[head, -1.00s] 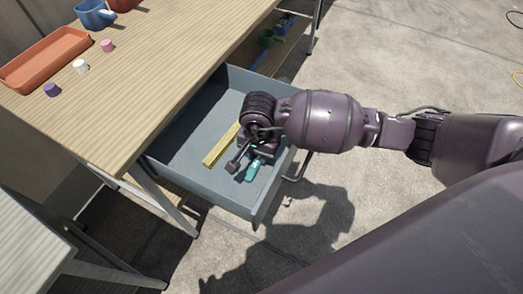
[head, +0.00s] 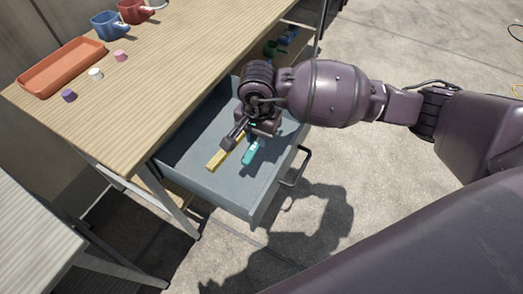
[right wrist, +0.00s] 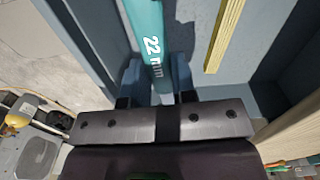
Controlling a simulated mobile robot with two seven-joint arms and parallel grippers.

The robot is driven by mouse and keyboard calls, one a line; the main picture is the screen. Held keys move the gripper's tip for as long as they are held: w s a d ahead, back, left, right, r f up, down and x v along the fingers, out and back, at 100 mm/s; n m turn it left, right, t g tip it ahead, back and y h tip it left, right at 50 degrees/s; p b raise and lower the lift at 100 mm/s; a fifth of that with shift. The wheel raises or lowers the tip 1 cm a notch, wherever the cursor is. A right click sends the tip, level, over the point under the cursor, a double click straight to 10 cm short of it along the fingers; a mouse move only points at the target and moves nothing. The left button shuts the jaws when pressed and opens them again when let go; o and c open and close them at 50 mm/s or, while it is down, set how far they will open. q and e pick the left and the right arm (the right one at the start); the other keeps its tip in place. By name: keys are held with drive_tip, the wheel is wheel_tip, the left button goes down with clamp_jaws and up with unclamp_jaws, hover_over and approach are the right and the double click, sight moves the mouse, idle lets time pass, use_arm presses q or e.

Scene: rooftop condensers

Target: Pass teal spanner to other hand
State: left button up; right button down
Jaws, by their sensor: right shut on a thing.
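The teal spanner (head: 250,152) shows below my right gripper (head: 243,138) in the head view, over the open grey-blue drawer (head: 235,188). In the right wrist view the spanner (right wrist: 150,42), marked "22 mm", runs up between the two fingers of my right gripper (right wrist: 157,82). That gripper is shut on it. The spanner's far end is cut off in the wrist view, and the gripper hides part of it in the head view. My left gripper is in neither view.
A yellow stick (head: 225,153) lies in the drawer beside the spanner. The drawer has a dark handle (head: 296,168). Open floor lies right.

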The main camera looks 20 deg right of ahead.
wheel_tip(320, 180, up, 9)
drive_tip(key=shift+r+p, duration=0.1)
drive_tip(key=shift+p, duration=0.65)
